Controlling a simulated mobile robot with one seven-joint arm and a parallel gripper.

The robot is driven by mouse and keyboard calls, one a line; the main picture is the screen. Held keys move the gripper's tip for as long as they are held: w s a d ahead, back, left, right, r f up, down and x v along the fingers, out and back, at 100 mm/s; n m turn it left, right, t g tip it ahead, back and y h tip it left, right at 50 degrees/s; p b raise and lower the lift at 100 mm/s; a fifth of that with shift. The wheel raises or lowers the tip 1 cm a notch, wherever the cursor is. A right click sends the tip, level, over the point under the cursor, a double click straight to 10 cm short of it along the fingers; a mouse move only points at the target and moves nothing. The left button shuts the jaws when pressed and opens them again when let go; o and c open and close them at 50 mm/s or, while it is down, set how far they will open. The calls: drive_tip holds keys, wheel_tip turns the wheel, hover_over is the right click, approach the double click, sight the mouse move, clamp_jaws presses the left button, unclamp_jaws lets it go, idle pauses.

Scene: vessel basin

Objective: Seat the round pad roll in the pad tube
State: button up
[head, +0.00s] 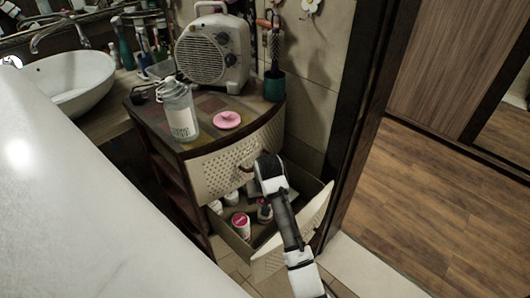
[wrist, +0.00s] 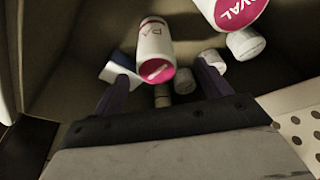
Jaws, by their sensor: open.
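In the wrist view, a white cylinder with a pink end and "DA" lettering (wrist: 155,48) lies in the drawer; a larger white one marked "OVAL" (wrist: 232,10) is at the top right. I cannot tell which, if either, is the round pad roll. My gripper (wrist: 162,72) is open and empty, its dark fingers spread either side of the "DA" cylinder's near end in the picture; contact cannot be told. In the head view, a clear cylinder with a white label (head: 181,112), possibly the pad tube, stands on the cabinet. My fingertips are not clear there.
The open drawer (head: 262,262) has a perforated front and holds several small containers, including a white-and-pink can (head: 241,224). A washbasin (head: 75,78) is at left.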

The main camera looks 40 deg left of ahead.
drive_tip(key=shift+w+p+x, duration=0.15)
drive_tip(key=shift+p+x, duration=0.15)
drive_tip(key=shift+x, duration=1.05)
drive_tip(key=shift+w+p+x, duration=0.2)
drive_tip(key=shift+p+x, duration=0.1)
drive_tip(key=shift+x, duration=1.05)
drive_tip(key=shift+r, duration=0.1)
drive_tip(key=c, duration=1.1)
drive_tip(key=shift+o, duration=0.2)
